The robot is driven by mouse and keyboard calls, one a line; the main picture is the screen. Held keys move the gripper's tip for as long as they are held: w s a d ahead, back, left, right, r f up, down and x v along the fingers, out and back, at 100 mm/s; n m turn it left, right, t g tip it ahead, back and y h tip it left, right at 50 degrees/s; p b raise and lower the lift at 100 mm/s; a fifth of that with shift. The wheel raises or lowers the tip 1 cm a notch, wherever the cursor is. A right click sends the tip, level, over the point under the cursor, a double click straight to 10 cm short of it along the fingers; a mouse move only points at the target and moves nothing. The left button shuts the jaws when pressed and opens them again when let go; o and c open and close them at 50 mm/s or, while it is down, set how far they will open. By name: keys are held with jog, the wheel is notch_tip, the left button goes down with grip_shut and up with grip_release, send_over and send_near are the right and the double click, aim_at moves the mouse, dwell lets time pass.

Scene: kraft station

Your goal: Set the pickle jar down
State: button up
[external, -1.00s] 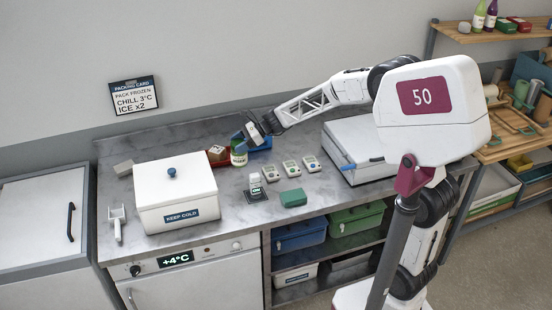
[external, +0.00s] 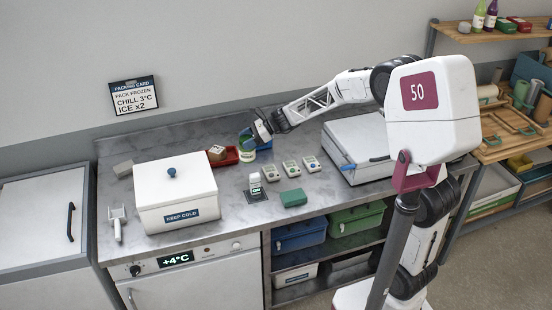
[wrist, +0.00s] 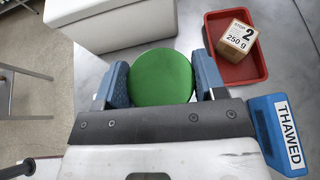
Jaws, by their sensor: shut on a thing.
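The pickle jar (external: 247,155), with pale green sides and a round green lid (wrist: 162,76), is between the fingers of my gripper (wrist: 160,82). In the wrist view the blue fingers close on both sides of the lid. In the external view my gripper (external: 249,141) reaches in from the right at the jar's top. The jar looks upright, between the red tray (external: 229,159) and the blue tray (external: 265,143). I cannot tell whether its base touches the counter; its lower part is hidden in the wrist view.
The red tray holds a box (wrist: 237,37) marked 2, 250 g. The blue tray (wrist: 265,128) is labelled THAWED. A white cooler (external: 176,205) stands at left. Several small devices (external: 291,168) and a green block (external: 294,198) lie right and in front. Bare counter (external: 228,200) lies in front.

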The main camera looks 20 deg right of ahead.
jog(key=w+d+f+m+t, duration=0.1)
jog(key=w+d+t, duration=0.1)
jog(key=d, duration=0.6)
jog(key=w+d+f+m+t+h, duration=0.1)
jog(key=w+d+m+t, duration=0.1)
jog(key=d, duration=0.7)
jog(key=w+d+f+m+t, duration=0.1)
jog(key=w+d, duration=0.3)
jog(key=d, duration=0.5)
jog(key=shift+f+m+t+h, duration=0.4)
jog(key=shift+f+m, duration=0.15)
jog(key=shift+m, duration=0.15)
jog(key=w+a+f, duration=0.1)
jog(key=w+a, duration=0.1)
jog(key=w, duration=1.3)
jog(key=shift+w+f, duration=0.2)
jog(key=shift+w, duration=0.2)
jog(key=shift+f, duration=1.75)
jog(key=shift+f, duration=0.15)
jog(key=o, duration=1.2)
